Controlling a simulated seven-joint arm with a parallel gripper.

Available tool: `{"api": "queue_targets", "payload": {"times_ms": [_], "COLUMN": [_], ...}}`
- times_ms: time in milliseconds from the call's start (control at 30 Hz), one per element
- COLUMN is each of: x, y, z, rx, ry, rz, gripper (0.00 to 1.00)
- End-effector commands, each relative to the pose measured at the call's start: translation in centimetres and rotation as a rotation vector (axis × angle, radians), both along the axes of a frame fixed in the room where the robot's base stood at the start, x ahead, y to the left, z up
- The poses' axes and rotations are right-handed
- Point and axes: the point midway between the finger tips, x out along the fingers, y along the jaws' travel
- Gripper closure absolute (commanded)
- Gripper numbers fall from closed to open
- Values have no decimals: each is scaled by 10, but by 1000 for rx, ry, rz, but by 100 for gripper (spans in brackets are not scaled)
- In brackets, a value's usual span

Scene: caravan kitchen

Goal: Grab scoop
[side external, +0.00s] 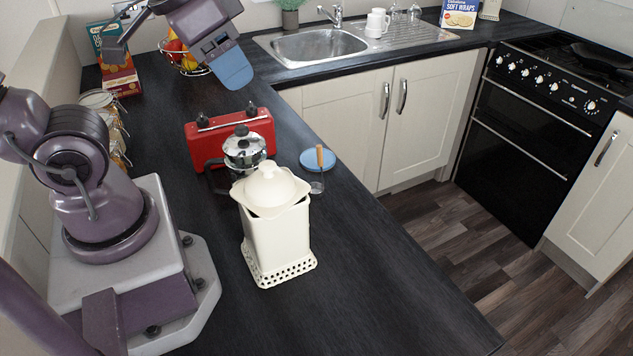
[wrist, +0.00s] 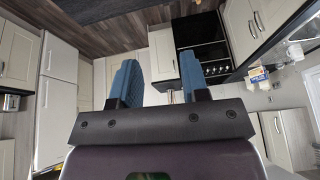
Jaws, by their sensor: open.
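What looks like the scoop (side external: 320,157) is in the side external view, with a short tan handle upright over a small clear or metallic part; its exact shape is too small to tell. It is on the dark worktop beside a round blue disc (side external: 306,160), right of the silver pot and behind the cream canister. My gripper (side external: 233,72) is high above the worktop, left of and well beyond the scoop, apart from it. In the wrist view its blue fingers (wrist: 160,80) are spread with nothing between them. The scoop does not show in the wrist view.
A cream lidded canister (side external: 275,235), a silver pot (side external: 245,150) and a red appliance (side external: 205,138) stand close around the scoop. Glass jars (side external: 115,125) line the left. A sink (side external: 318,45) is at the back. The worktop's front right (side external: 390,290) is clear.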

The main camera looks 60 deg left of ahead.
Motion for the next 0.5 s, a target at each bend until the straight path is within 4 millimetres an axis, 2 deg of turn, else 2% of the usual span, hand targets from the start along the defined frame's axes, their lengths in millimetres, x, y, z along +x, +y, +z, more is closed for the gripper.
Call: {"api": "queue_targets", "payload": {"times_ms": [267,500], "x": [42,83], "y": [5,6], "z": [-36,-83], "rx": [245,531], "ry": [371,690], "rz": [-203,-404], "gripper": [58,58]}}
